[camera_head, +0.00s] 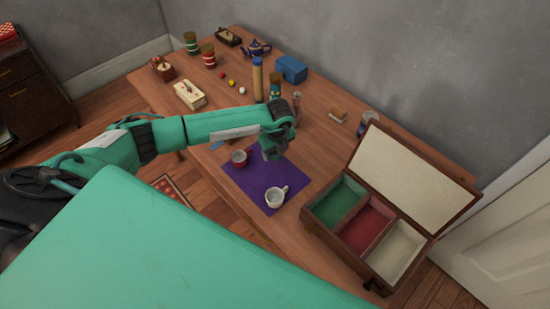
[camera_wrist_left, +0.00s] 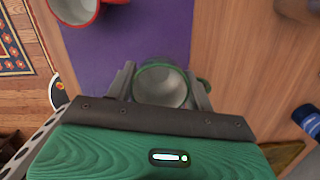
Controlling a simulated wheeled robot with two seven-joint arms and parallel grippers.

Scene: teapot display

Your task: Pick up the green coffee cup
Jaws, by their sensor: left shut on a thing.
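The green coffee cup (camera_wrist_left: 165,85), with a green rim and pale inside, sits between the two fingers of my left gripper (camera_wrist_left: 161,88) in the left wrist view. The fingers press on its opposite sides, and its green handle points right. In the head view my left gripper (camera_head: 271,151) is over the far corner of the purple mat (camera_head: 246,186); the green cup is hidden there or too small to make out. Whether the cup touches the mat I cannot tell. My right gripper is not in view.
A red cup (camera_head: 239,158) and a white cup (camera_head: 277,197) stand on the mat near the gripper. An open box (camera_head: 340,242) with green, red and cream compartments stands at the right. A tall tan cylinder (camera_head: 257,80) and a blue box (camera_head: 291,69) stand behind the arm.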

